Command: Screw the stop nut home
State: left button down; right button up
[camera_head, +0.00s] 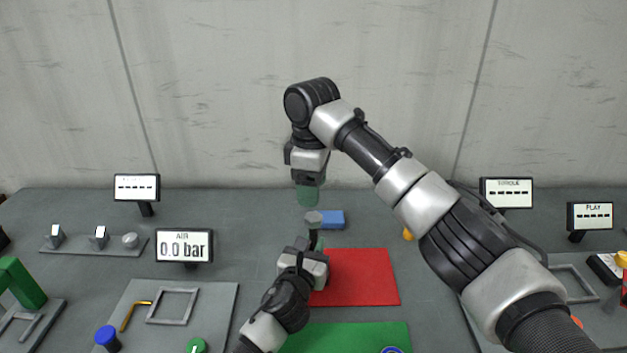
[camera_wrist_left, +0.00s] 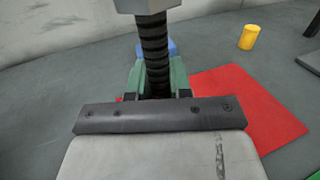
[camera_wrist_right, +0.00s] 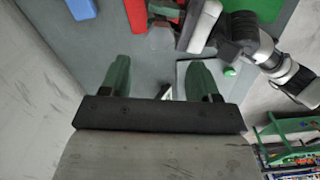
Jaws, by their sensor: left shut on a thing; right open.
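A black threaded spindle (camera_wrist_left: 155,55) stands upright in the left wrist view, with a grey faceted piece (camera_wrist_left: 146,4) at its top; I cannot tell whether this is the stop nut. The grey top also shows in the head view (camera_head: 313,217). My left gripper (camera_head: 314,243) is shut on the spindle, its green fingers around it below the grey piece. My right gripper (camera_head: 308,197) hangs above and slightly left of the spindle top in the head view, pointing down. In the right wrist view its green fingers (camera_wrist_right: 160,75) are apart with nothing between them.
A red mat (camera_head: 365,280) and a green mat (camera_head: 350,338) lie near my left gripper. A blue block (camera_head: 332,219) is just behind the spindle. A yellow cylinder (camera_wrist_left: 249,37) stands farther right. An air display (camera_head: 184,245) reads 0.0 bar. A grey panel (camera_head: 215,310) lies at left.

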aim_at(314, 216)
jog(key=n, duration=0.4)
jog(key=r+n, duration=0.1)
jog(key=n, duration=0.2)
jog(key=shift+d, duration=0.15)
jog(key=shift+f, duration=0.1)
jog(key=shift+f, duration=3.95)
jog(key=shift+c, duration=0.2)
